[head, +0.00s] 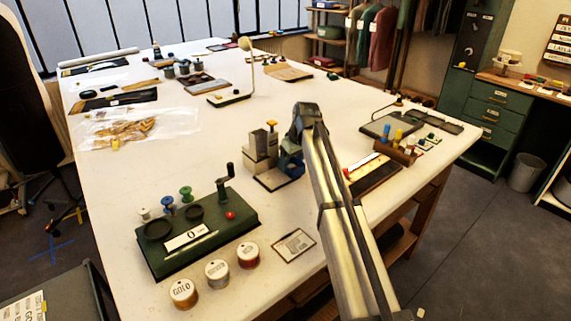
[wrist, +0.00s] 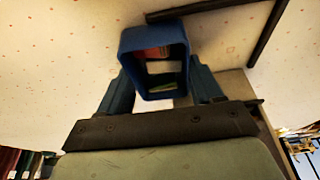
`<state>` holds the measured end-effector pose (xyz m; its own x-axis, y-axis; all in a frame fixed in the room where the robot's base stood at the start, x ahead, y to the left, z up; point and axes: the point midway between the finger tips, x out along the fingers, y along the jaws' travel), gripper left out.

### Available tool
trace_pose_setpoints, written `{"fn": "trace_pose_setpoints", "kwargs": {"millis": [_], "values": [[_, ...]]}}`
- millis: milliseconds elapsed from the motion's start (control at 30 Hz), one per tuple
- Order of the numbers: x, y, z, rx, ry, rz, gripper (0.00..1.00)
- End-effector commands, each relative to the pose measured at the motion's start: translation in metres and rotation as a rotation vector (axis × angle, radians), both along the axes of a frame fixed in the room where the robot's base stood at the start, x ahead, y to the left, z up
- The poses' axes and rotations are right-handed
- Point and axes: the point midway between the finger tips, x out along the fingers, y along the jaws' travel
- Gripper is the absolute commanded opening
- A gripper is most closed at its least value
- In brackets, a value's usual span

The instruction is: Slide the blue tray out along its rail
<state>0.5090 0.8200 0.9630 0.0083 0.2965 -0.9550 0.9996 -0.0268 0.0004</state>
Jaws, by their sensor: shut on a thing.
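The blue tray (wrist: 126,68) shows in the wrist view as a small open box with red, white and green pieces inside. My gripper (wrist: 155,85) has one finger on each side of the tray and is shut on it. In the head view the blue tray (head: 291,163) is at the right side of a small grey and beige device (head: 262,148) on a dark base. My arm hides part of the tray and most of the gripper there. The rail cannot be made out clearly in either view.
A green crank box (head: 197,232) and labelled spools (head: 217,272) stand at the front left. A card (head: 293,245) lies in front of the device. A dark-edged board (head: 376,177) and a rack of coloured bottles (head: 398,150) lie to the right.

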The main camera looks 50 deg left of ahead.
Motion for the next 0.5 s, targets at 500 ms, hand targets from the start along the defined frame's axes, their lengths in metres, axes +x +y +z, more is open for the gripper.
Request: {"fn": "trace_pose_setpoints", "kwargs": {"millis": [500], "values": [[0.018, -0.001, -0.003, -0.006, -0.002, -0.002, 0.35]]}}
